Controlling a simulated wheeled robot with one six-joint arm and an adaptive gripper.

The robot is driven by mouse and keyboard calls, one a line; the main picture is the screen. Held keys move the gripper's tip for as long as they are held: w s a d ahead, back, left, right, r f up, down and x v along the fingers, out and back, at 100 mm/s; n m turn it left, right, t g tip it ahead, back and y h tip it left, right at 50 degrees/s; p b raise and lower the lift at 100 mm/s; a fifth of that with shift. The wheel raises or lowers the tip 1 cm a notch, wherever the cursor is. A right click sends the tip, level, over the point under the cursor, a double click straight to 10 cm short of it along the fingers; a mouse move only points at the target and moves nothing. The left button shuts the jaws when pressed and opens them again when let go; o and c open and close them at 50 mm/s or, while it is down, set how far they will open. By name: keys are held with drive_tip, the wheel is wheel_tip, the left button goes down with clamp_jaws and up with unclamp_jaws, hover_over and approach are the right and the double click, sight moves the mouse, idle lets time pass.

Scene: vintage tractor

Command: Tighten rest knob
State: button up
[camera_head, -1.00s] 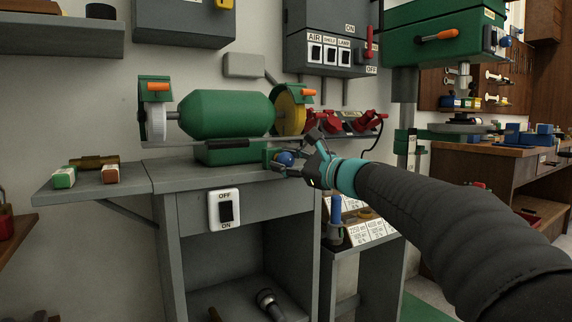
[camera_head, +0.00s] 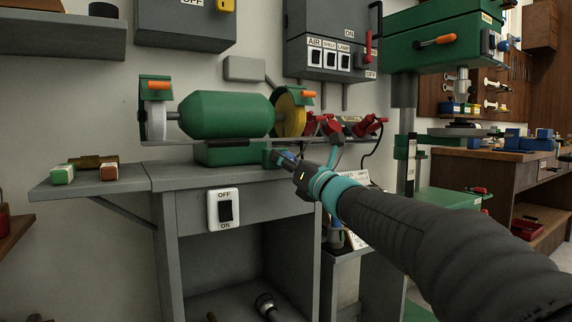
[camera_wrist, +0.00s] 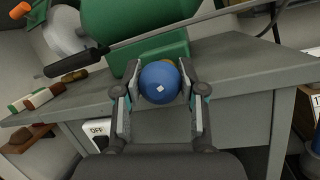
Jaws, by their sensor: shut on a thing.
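The rest knob (camera_wrist: 160,83) is a blue ball with a small white square mark. In the wrist view it sits between the two fingers of my gripper (camera_wrist: 160,95), which is shut on it. In the head view my gripper (camera_head: 288,160) is at the right end of the grinder's base, and its fingers mostly hide the knob. The green bench grinder (camera_head: 226,114) stands on the grey bench (camera_head: 180,176), with a yellow wheel (camera_head: 290,112) on the right and a white wheel (camera_head: 156,121) on the left.
Several small blocks (camera_head: 62,174) lie on the bench's left shelf. An OFF/ON switch (camera_head: 225,210) is on the bench front. Red plugs (camera_head: 368,125) are on the wall behind my gripper. A green drill press (camera_head: 436,50) stands to the right.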

drive_tip(key=shift+f+m+t+h+b, duration=0.15)
drive_tip(key=shift+m+t+h, duration=0.35)
drive_tip(key=shift+m, duration=1)
drive_tip(key=shift+r+m+t+h+b, duration=0.15)
drive_tip(key=shift+m+t+h, duration=0.3)
drive_tip(key=shift+m, duration=1.05)
drive_tip(key=shift+f, duration=0.1)
drive_tip(key=o, duration=1.2)
drive_tip(key=shift+d, duration=0.1)
drive_tip(key=v, duration=1.2)
drive_tip(key=shift+s, duration=0.1)
